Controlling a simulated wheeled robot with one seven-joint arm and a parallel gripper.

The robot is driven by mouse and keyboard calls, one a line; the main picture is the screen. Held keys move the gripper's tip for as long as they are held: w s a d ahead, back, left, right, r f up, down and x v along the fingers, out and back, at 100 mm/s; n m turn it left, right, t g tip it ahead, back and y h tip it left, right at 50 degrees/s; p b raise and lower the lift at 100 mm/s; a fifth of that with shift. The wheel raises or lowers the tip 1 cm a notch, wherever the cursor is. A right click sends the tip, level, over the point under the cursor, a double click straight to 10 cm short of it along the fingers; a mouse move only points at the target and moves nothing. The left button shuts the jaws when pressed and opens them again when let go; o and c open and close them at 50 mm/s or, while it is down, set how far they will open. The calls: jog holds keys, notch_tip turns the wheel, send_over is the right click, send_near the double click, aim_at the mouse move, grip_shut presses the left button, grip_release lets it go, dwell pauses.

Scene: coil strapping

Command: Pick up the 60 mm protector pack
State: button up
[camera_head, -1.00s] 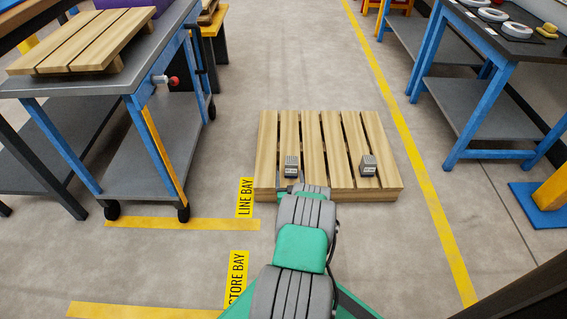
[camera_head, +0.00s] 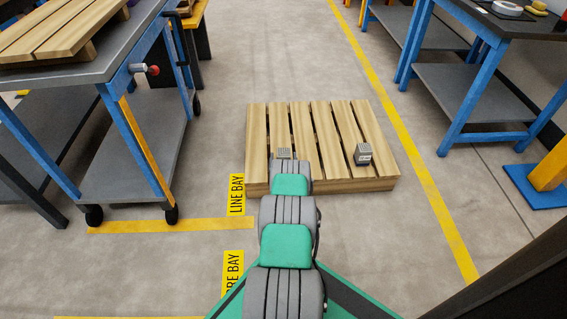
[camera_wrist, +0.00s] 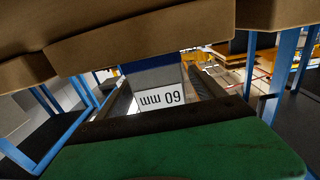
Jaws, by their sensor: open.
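The 60 mm protector pack (camera_wrist: 161,98) fills the middle of the wrist view, its white label reading "60 mm" upside down. In the head view, the grey top of the pack (camera_head: 284,153) shows at the left of the wooden pallet (camera_head: 325,143), mostly hidden by my arm. My gripper (camera_wrist: 165,84) is open, with the pack between its fingers; whether they touch it I cannot tell. The fingers are hidden behind my arm in the head view. A second grey pack (camera_head: 363,154) stands apart on the right of the pallet; its label is too small to read.
A blue-legged cart (camera_head: 142,140) stands left of the pallet, with slatted wood on top. A blue-legged table (camera_head: 470,90) stands to the right. A yellow floor line (camera_head: 400,130) runs between pallet and table. Floor around the pallet is clear.

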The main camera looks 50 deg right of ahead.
jog(key=c, duration=1.7)
